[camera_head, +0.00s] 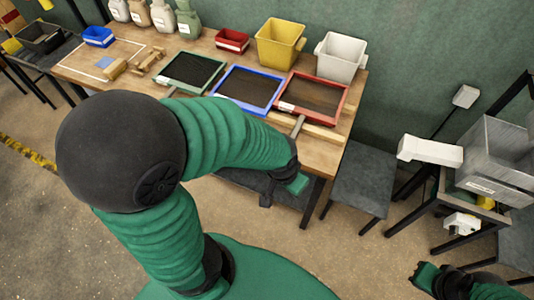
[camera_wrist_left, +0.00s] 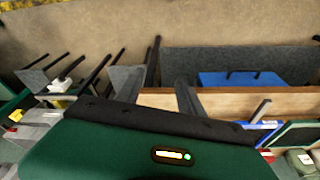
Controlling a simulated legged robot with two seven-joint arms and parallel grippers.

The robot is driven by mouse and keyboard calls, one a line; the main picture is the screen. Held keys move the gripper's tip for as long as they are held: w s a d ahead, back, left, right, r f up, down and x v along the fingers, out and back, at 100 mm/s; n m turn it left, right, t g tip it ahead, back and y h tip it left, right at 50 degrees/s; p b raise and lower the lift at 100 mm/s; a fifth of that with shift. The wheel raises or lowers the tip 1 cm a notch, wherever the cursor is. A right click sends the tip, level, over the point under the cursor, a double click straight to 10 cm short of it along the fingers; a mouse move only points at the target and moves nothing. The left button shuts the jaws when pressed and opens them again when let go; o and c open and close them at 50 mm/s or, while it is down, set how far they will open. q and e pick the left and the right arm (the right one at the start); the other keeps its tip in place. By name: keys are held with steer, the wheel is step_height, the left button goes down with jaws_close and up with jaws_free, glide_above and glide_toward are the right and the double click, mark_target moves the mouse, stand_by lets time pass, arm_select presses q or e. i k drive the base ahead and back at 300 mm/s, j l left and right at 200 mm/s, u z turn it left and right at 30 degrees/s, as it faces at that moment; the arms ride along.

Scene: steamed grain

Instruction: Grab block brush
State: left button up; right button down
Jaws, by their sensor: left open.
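Two small wooden pieces lie on the table at the far left in the head view: a block-like one (camera_head: 115,68) and a longer one (camera_head: 149,60). Either could be the block brush; bristles are too small to make out. My left gripper (camera_head: 298,184) is at the table's front edge, near the right end and far to the right of both pieces. In the left wrist view its fingers (camera_wrist_left: 157,88) are apart with nothing between them. My right gripper (camera_head: 426,274) is at the lower right, away from the table; its fingers are unclear.
Behind are a yellow bin (camera_head: 280,42), a white bin (camera_head: 341,57) and a red box (camera_head: 232,41). A grey stool (camera_head: 362,180) and cluttered stand are at right.

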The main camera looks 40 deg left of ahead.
mark_target(118, 68)
steer(key=u, duration=2.45)
steer(key=i+j, duration=0.3)
steer(key=i, duration=0.3)
steer(key=i+j+z, duration=0.1)
steer(key=i+j, duration=0.2)
steer(key=i, duration=0.35)
steer(key=i+j, duration=0.4)
steer(key=i, duration=0.2)
steer(key=i+j+z, duration=0.1)
steer(key=i+j, duration=0.25)
steer(key=i, duration=0.25)
steer(key=i+j, duration=0.4)
steer(key=i, duration=0.2)
steer(key=l+z, duration=0.05)
